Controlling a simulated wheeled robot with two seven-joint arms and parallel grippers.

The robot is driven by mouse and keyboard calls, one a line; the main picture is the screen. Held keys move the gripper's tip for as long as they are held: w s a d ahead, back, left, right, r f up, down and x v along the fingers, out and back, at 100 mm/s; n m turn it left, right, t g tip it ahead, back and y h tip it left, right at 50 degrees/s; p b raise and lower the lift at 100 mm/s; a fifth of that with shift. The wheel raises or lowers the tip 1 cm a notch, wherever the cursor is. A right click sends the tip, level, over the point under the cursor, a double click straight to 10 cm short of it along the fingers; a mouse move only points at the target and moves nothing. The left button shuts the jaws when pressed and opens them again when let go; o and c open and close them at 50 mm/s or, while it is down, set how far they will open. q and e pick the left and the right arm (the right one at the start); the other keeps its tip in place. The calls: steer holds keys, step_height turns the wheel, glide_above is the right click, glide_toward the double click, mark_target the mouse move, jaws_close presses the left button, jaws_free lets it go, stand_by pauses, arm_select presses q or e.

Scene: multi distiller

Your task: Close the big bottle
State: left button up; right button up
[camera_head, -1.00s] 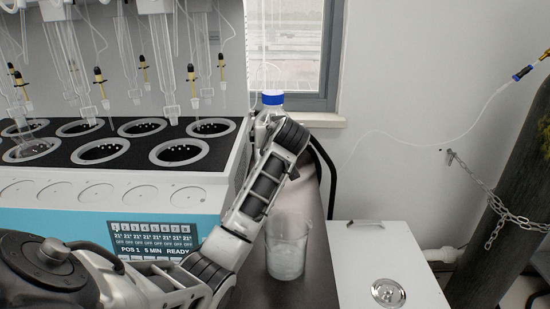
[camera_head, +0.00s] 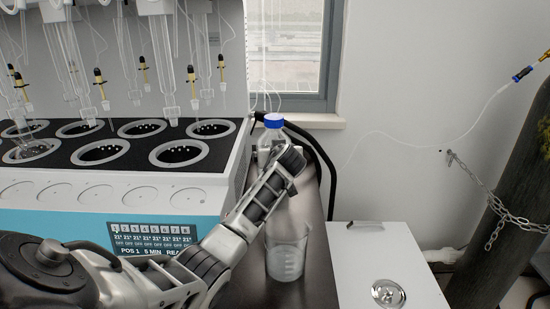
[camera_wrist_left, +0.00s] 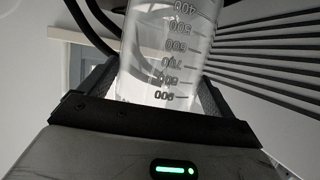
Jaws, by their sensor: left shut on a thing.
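The big bottle is clear with a blue cap (camera_head: 274,121). Its cap and upper part (camera_head: 267,137) show just beyond my left wrist in the head view, and the cap sits on the bottle's top. In the left wrist view, the clear graduated wall of the bottle (camera_wrist_left: 165,50) stands between the two dark fingers of my left gripper (camera_wrist_left: 154,88), which is shut on it. The cap is outside that view. In the head view, my arm hides the fingers and the bottle's lower part. Whether the cap is tight cannot be told. My right gripper is not in view.
A clear beaker (camera_head: 287,255) stands on the dark bench (camera_head: 308,210), close to my left forearm. The distiller (camera_head: 190,185) with its round wells and hanging glassware fills the left side. A white cabinet (camera_head: 380,245) stands at the right. Black hoses (camera_head: 325,155) run behind the bottle.

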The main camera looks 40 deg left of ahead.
arm_select(q)
steer(key=shift+f, duration=0.3)
steer(key=shift+f, duration=0.1)
steer(key=o, duration=1.6)
steer(key=shift+f, duration=0.25)
steer(key=shift+o, duration=0.2)
steer(key=v, duration=0.7)
steer(key=shift+s+d+r, duration=0.2)
steer(key=shift+d, duration=0.05)
